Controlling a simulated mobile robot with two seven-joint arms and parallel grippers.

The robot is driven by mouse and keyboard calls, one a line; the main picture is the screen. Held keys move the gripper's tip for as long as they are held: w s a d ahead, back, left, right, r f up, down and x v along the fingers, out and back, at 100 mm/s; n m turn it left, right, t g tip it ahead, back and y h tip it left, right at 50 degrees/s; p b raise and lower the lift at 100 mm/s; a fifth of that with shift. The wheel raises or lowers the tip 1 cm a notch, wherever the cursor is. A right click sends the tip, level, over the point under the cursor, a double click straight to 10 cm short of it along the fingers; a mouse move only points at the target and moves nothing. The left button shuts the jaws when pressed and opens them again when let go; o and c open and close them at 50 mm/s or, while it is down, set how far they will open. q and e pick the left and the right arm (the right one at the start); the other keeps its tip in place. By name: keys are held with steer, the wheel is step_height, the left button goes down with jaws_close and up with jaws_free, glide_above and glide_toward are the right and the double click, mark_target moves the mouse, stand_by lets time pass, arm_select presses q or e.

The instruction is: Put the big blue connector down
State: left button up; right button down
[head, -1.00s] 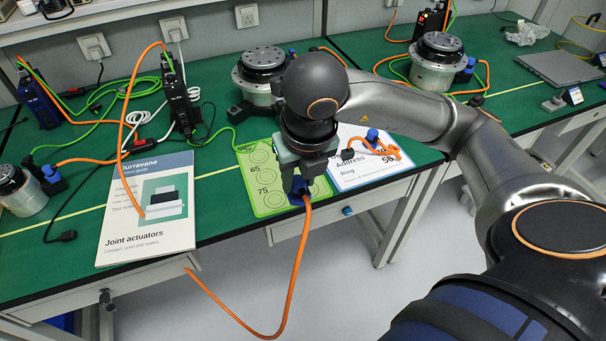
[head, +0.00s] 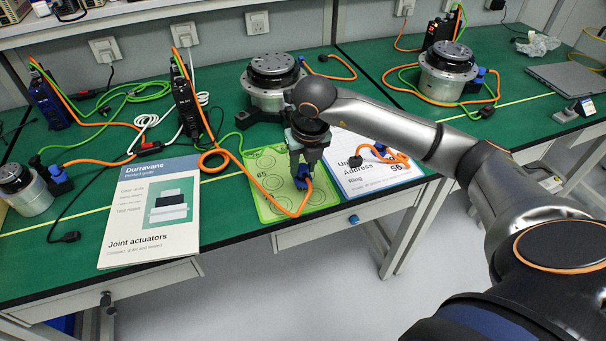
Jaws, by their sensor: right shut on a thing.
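My right gripper (head: 303,165) points down over the green sheet (head: 262,211) with circles on it. It is shut on the big blue connector (head: 302,183), which has an orange cable (head: 293,214) running from it. The connector is low over the sheet; I cannot tell whether it touches. The cable loops across the sheet and the bench toward the left. My left gripper is not in view.
A Durravane booklet (head: 150,213) lies left of the green sheet. A white sheet (head: 375,182) with another blue connector and orange cable lies right. A round actuator (head: 268,84) stands behind. Black drive boxes (head: 188,106) stand at the back left.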

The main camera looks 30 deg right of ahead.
mark_target(304, 170)
step_height(304, 170, down, 3)
steer(key=shift+f, duration=0.1)
steer(key=c, duration=0.7)
jaws_free()
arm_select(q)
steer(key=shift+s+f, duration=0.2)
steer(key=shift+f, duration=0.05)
arm_select(e)
steer(key=shift+o, duration=0.7)
steer(key=shift+r, duration=0.2)
arm_select(q)
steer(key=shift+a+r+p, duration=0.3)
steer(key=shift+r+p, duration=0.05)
steer(key=shift+p, duration=0.2)
arm_select(e)
steer(key=v, duration=1.2)
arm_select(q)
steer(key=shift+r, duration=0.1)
arm_select(e)
steer(key=shift+a, duration=0.1)
